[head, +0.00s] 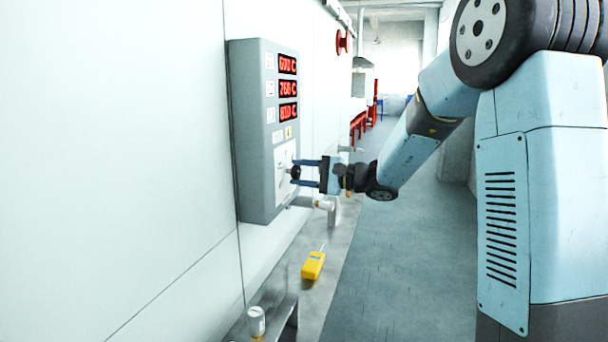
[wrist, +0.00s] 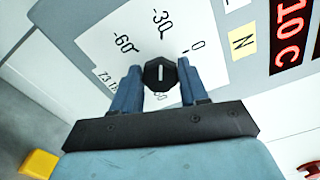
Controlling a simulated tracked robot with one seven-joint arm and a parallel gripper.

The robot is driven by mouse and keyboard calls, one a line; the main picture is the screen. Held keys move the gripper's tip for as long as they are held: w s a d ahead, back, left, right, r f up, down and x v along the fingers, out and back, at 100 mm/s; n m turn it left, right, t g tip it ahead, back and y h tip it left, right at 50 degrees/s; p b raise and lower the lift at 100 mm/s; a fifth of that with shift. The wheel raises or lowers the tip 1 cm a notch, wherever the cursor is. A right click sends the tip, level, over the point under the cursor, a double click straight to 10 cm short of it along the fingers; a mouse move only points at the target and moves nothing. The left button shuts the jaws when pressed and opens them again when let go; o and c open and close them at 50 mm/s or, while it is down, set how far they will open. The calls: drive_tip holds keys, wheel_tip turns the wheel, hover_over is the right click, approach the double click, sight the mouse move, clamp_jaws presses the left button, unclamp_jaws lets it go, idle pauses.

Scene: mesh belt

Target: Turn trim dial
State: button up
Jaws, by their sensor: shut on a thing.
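The trim dial (wrist: 160,74) is a black knob with a white pointer line, set on a white scale plate (wrist: 95,50) in the wrist view. The scale marks -60, -30 and 0 show around it, and part of the scale is hidden behind my gripper. In the head view the dial (head: 295,172) is on the lower front of a grey wall panel (head: 250,140). My gripper (head: 300,173) reaches it from the right. In the wrist view its two blue fingers (wrist: 160,85) are shut on the dial, one on each side.
Red digital displays (head: 288,88) sit above the dial on the panel. A yellow handheld device (head: 313,265) lies below on the floor area. A white-capped post (head: 257,320) stands at the lower left. The grey aisle floor (head: 400,260) is clear.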

drive_tip(key=shift+s+a+f, duration=0.2)
drive_tip(key=shift+f, duration=0.05)
drive_tip(key=o, duration=0.8)
drive_tip(key=shift+o, duration=1.3)
drive_tip(key=shift+w+d+r, duration=0.1)
drive_tip(key=shift+r, duration=0.05)
drive_tip(key=v, duration=1.3)
drive_tip(key=shift+d, duration=0.4)
